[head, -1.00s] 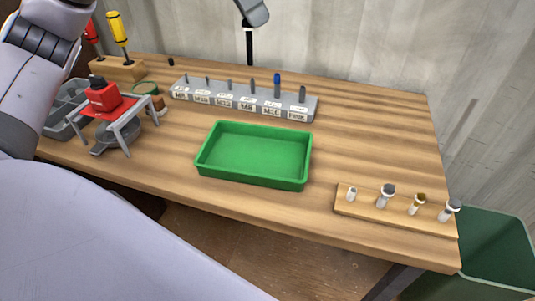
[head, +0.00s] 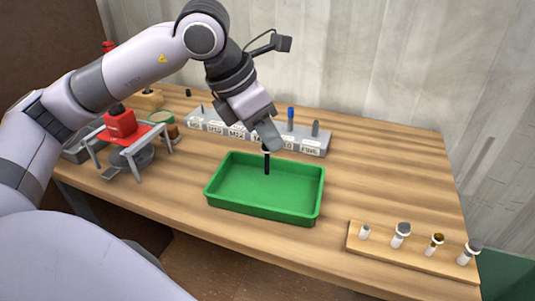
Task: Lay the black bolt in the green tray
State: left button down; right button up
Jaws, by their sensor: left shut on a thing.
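The green tray (head: 262,211) sits empty in the middle of the wooden workbench. My left gripper (head: 266,146) is above the back part of the tray, pointing down. It is shut on the black bolt (head: 267,164), which hangs upright below the fingers. The bolt's lower end shows against the tray's inside; whether it touches the tray floor I cannot tell. The bolt's top is hidden by the fingers. My right gripper is not in view.
A grey labelled rack (head: 313,143) with upright pins stands behind the tray. A wooden strip (head: 400,257) with several bolts lies at the front right. A red device on a stand (head: 121,126) is at the left.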

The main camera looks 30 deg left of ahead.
aim_at(267, 150)
pick_arm(q)
jog(key=shift+f, duration=2.2)
jog(key=shift+f, duration=0.15)
jog(key=c, duration=1.1)
grip_release()
jog(key=shift+b, duration=0.3)
